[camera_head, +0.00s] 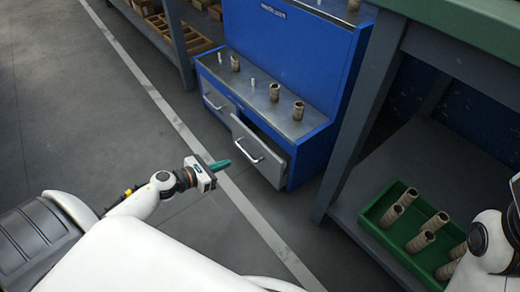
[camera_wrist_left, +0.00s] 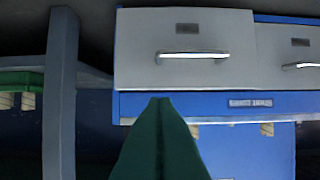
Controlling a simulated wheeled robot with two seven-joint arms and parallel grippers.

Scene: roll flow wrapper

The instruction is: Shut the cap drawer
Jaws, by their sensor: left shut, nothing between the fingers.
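The blue cabinet (camera_head: 318,146) has two grey drawers side by side. The right drawer (camera_head: 268,152) stands partly pulled out, with a bar handle on its front; I take it as the cap drawer, but its label is too small to read. The left drawer (camera_head: 217,102) looks flush. My left gripper (camera_head: 224,164) has its teal fingers shut and empty, a little in front and left of the open drawer, apart from it. In the left wrist view, which looks upside down, the open drawer's front (camera_wrist_left: 185,72) is beyond the shut fingers (camera_wrist_left: 160,105). My right gripper is not seen.
Several tan rolls and small white pieces stand on the cabinet's metal top (camera_head: 258,98). A grey-legged bench (camera_head: 352,130) to the right holds a green crate (camera_head: 372,212) of rolls on its lower shelf. The floor (camera_head: 90,110) on the left is clear.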

